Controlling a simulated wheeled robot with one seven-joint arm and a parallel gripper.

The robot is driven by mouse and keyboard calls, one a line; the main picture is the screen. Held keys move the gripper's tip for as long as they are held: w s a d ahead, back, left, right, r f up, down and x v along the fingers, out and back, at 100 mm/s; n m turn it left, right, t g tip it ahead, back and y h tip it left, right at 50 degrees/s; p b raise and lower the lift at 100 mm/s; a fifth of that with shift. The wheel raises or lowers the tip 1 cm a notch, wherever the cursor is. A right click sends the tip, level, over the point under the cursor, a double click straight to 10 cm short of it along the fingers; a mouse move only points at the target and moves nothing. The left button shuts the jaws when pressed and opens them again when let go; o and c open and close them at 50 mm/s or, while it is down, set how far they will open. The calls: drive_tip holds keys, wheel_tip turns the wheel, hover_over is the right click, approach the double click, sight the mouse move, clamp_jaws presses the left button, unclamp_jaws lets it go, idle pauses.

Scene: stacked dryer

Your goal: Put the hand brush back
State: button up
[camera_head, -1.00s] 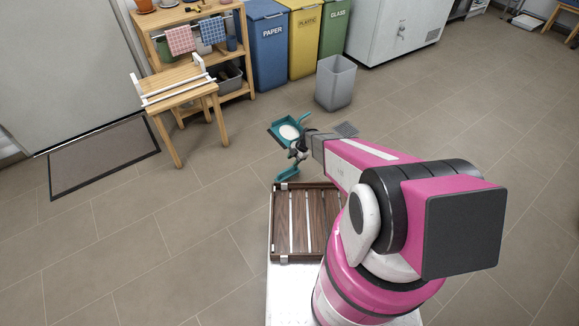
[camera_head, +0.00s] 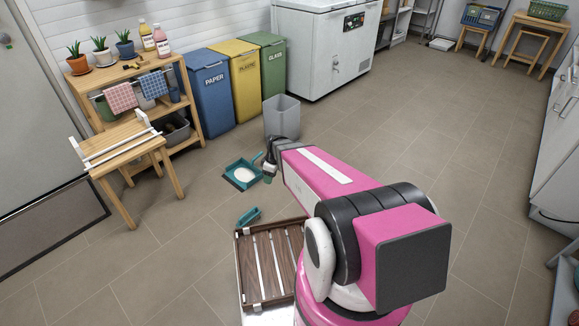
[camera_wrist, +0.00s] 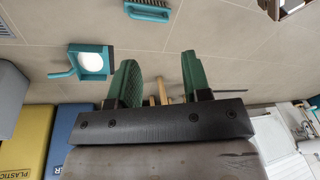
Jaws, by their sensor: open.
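The teal hand brush (camera_head: 249,216) lies on the floor just beyond the wooden slatted crate. It also shows at the top edge of the wrist view (camera_wrist: 147,10), with its bristles visible, beyond the fingertips. A teal dustpan (camera_head: 233,166) with a white patch in it lies on the floor farther back, and it shows at upper left in the wrist view (camera_wrist: 80,60). My gripper (camera_head: 268,168) appears just right of the dustpan in the head view. In the wrist view its two green fingers (camera_wrist: 158,75) are apart with nothing held between them.
A slatted wooden crate (camera_head: 240,275) is beside my arm. A grey bin (camera_head: 282,118) stands beyond the gripper, before the paper, plastic and glass bins (camera_head: 240,90). A wooden stool (camera_head: 120,150) carries a white rack at left.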

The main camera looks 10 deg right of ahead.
drive_tip(key=s+d+r+m+h, duration=0.1)
drive_tip(key=s+d+r+m, duration=0.2)
drive_tip(key=s+r+m, duration=0.2)
drive_tip(key=s+d+r+m+h, duration=0.1)
drive_tip(key=s+d+r+m, duration=0.2)
drive_tip(key=r, duration=0.6)
drive_tip(key=s+m, duration=0.2)
drive_tip(key=m, duration=0.1)
drive_tip(key=shift+s+d+r+m, duration=0.3)
drive_tip(key=shift+s+r+m, duration=0.05)
drive_tip(key=shift+m, duration=0.05)
